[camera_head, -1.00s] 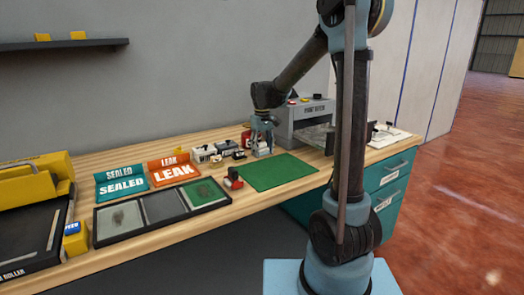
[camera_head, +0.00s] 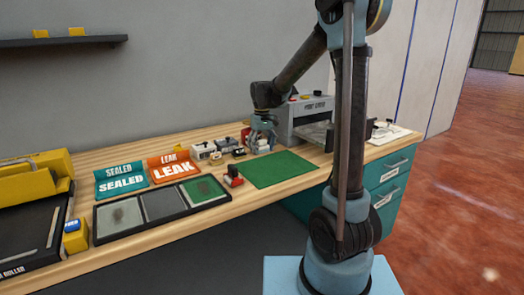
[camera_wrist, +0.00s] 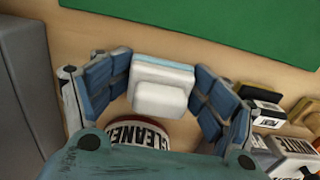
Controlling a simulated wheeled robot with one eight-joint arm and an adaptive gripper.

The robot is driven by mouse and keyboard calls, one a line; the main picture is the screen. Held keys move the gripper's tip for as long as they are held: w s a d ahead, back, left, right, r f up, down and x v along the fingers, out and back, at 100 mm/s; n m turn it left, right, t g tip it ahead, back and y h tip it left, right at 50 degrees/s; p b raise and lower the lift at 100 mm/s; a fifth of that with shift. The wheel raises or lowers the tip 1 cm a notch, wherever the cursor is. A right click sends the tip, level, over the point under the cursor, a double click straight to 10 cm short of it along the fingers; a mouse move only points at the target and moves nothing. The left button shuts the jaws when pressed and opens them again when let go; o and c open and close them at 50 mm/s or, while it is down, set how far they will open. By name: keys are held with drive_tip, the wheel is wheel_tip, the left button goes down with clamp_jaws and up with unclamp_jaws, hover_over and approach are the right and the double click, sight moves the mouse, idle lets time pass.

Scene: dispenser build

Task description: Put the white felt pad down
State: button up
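The white felt pad (camera_wrist: 163,85) is a small white block with a raised smaller block on it and a thin blue edge. It sits between the blue-padded fingers of my gripper (camera_wrist: 163,75), whose tips meet it on both sides. In the head view my gripper (camera_head: 262,146) points down over the back of the bench, just behind the green mat (camera_head: 278,169). The pad is low, close to the bench top; I cannot tell whether it touches the wood.
A bottle labelled CLEANER (camera_wrist: 140,134) stands close beside my gripper. Small labelled boxes (camera_wrist: 268,112) lie to the right in the wrist view. A grey machine (camera_head: 305,113) stands right of my gripper in the head view. The green mat is bare.

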sight(262, 140)
drive_tip(key=shift+r, duration=0.1)
wheel_tip(262, 140, up, 13)
drive_tip(key=shift+r, duration=0.1)
idle(0.6)
drive_tip(key=shift+s, duration=0.1)
